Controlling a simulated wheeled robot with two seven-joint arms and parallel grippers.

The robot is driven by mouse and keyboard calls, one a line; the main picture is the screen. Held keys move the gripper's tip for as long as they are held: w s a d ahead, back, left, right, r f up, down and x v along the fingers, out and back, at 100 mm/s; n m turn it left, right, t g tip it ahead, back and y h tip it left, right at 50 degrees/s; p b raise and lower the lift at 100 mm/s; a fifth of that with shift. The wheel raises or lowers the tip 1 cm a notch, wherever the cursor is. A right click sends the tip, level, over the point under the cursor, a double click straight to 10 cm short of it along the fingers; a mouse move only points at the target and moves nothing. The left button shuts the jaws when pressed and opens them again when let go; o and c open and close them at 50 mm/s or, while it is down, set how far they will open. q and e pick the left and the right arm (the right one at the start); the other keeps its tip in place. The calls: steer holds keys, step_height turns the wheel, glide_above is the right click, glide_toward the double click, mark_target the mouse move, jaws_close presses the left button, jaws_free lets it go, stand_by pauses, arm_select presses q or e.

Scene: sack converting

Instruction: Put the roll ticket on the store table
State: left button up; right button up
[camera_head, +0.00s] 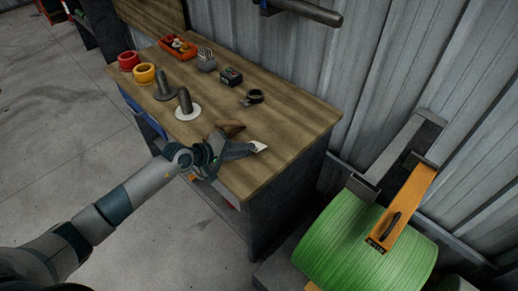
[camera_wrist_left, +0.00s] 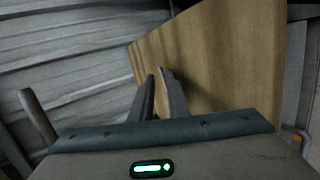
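A small white ticket (camera_head: 259,147) with a dark mark shows at the front edge of the wooden-topped table (camera_head: 297,112). My left gripper (camera_head: 252,149) reaches over this edge, its fingertips right at the ticket. I cannot tell whether the ticket lies on the wood or sits between the fingers. In the left wrist view the two fingers (camera_wrist_left: 157,76) are close together with a narrow gap, above the wooden top (camera_wrist_left: 225,60); no ticket can be made out there. My right gripper is not in view.
On the table stand red (camera_head: 128,61) and yellow (camera_head: 145,73) rings, two dark spindles (camera_head: 184,101), an orange tray (camera_head: 178,46), a small dark box (camera_head: 231,76) and a black clamp-like item (camera_head: 253,97). A brown piece (camera_head: 229,128) lies beside my gripper. A big green roll (camera_head: 345,245) is at right.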

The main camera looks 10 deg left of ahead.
arm_select(q)
steer(key=shift+v, duration=1.25)
steer(key=shift+p, duration=0.3)
step_height(320, 180, up, 7)
steer(key=s+a+p, duration=0.1)
steer(key=s+p, duration=0.1)
steer(key=p, duration=0.2)
steer(key=shift+a+r, duration=0.2)
steer(key=shift+a, duration=0.2)
